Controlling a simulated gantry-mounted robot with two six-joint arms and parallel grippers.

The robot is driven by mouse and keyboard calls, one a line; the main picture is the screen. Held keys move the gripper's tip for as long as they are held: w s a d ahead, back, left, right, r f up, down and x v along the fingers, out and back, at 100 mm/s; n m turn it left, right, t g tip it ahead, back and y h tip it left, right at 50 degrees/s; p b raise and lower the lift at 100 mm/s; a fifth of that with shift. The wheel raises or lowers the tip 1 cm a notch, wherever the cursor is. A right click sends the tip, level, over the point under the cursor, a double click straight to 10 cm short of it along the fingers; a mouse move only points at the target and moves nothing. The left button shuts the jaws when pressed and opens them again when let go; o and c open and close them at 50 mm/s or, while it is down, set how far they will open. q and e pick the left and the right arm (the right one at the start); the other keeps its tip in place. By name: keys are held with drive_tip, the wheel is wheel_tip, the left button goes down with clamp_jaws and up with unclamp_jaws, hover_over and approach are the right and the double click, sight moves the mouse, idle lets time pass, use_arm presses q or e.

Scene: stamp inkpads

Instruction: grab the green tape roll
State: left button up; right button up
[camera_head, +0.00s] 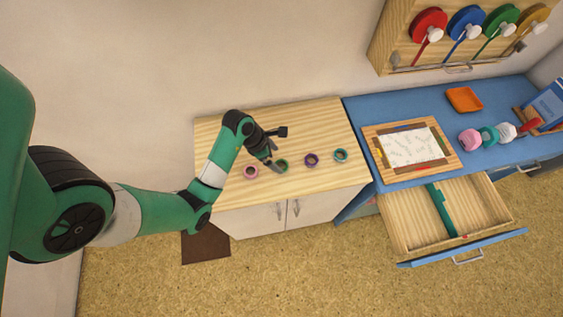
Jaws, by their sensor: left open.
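The green tape roll (283,164) lies on the wooden top of the cabinet, second from the left in a row of tape rolls. My left gripper (275,167) is open, pointing down right beside the green roll on its left side. The fingers partly overlap the roll's left edge in this view, and I cannot tell whether they touch it. My right gripper is not in view.
A pink tape roll (251,172) lies just left of my gripper. A purple roll (311,159) and a teal roll (341,155) lie to the right. The blue desk (362,119) adjoins, with an open drawer (497,198) below. The back of the cabinet top is clear.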

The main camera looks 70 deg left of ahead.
sight(284, 167)
use_arm(q)
drive_tip(key=b+x, duration=0.2)
drive_tip(key=x, duration=0.1)
drive_tip(key=b+x, duration=0.1)
drive_tip(key=shift+s+d+f, duration=0.1)
drive_tip(key=shift+s+f, duration=0.15)
drive_tip(key=shift+f, duration=0.25)
drive_tip(key=shift+w+f, duration=0.15)
drive_tip(key=shift+f, duration=0.05)
drive_tip(key=shift+r, duration=0.1)
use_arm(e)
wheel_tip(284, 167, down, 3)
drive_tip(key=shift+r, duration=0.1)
use_arm(q)
drive_tip(key=c, duration=1.4)
